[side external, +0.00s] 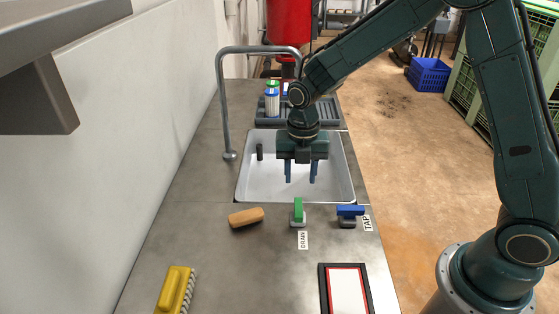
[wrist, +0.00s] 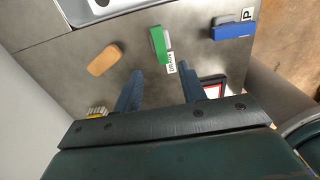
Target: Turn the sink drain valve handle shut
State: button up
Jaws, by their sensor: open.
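The drain valve has a green handle (side external: 298,209) on a small grey base, with a "DRAIN" label (side external: 303,240) in front of it. In the side view the handle points along the counter's length, away from the camera. The green handle also shows in the wrist view (wrist: 158,45), ahead of the fingers and roughly between them. My gripper (side external: 300,181) is open and empty, pointing down above the near part of the sink, apart from the handle. Its two blue fingers also show in the wrist view (wrist: 161,88).
A blue tap handle (side external: 350,211) stands right of the drain valve. A tan block (side external: 246,217) lies to its left. The white sink (side external: 252,183) and tall faucet (side external: 219,100) are behind. A yellow brush (side external: 174,290) and a framed panel (side external: 347,290) lie nearer the camera.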

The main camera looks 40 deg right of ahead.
aim_at(298, 207)
notch_tip(298, 207, down, 10)
jog(key=shift+f, duration=0.1)
dwell(0.4)
grip_shut()
